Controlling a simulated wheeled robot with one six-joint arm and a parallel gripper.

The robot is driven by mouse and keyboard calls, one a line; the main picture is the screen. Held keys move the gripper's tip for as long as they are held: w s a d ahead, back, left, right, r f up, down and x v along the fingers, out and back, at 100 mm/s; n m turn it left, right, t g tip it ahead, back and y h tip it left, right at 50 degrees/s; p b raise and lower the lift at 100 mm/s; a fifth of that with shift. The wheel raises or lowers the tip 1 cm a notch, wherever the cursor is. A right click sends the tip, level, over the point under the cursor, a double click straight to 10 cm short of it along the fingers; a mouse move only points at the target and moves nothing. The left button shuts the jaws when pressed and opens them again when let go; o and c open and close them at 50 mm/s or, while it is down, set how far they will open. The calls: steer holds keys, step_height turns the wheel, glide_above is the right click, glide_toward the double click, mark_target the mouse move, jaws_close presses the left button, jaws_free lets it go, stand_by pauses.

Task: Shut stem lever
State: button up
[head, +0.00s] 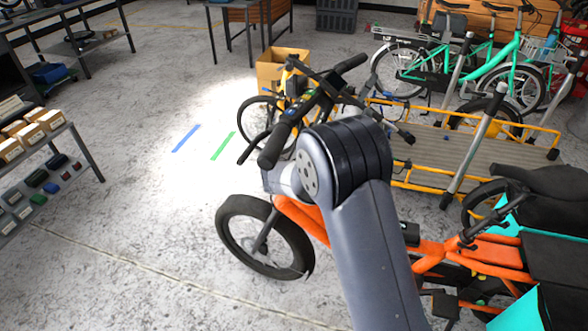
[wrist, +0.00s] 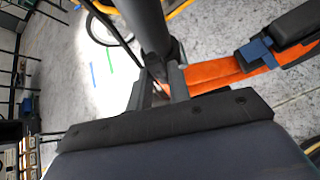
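The orange cargo bike (head: 300,215) stands in front of me, with its dark handlebar (head: 275,145) at upper centre of the head view. In the wrist view its grey stem (wrist: 149,28) rises above the orange frame (wrist: 215,72). A small dark part (wrist: 174,54) at the stem's lower end may be the stem lever, but I cannot tell its position. My gripper (wrist: 158,72) has its two fingers apart, just below the stem's lower end in the picture. I cannot tell whether they touch it. My arm hides the gripper and most of the stem in the head view.
A long yellow-railed cargo bike (head: 440,150) stands behind on the right, with a teal bike (head: 470,65) beyond. A cardboard box (head: 280,68) stands behind the handlebar. A shelf of small boxes (head: 35,150) is at left. Open floor lies between shelf and front wheel.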

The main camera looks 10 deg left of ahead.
steer(key=o, duration=0.4)
steer(key=s+a+r+b, duration=0.1)
steer(key=s+b, duration=0.2)
steer(key=s, duration=1.1)
steer(key=shift+s+a+r, duration=0.15)
steer(key=shift+a+r, duration=0.15)
steer(key=shift+r, duration=0.1)
steer(key=w+d+f+p, duration=0.1)
steer(key=w+p, duration=0.2)
steer(key=w, duration=1.1)
steer(key=shift+w+d+f, duration=0.2)
steer(key=shift+d+f, duration=0.1)
steer(key=shift+f, duration=0.1)
steer(key=shift+s, duration=0.1)
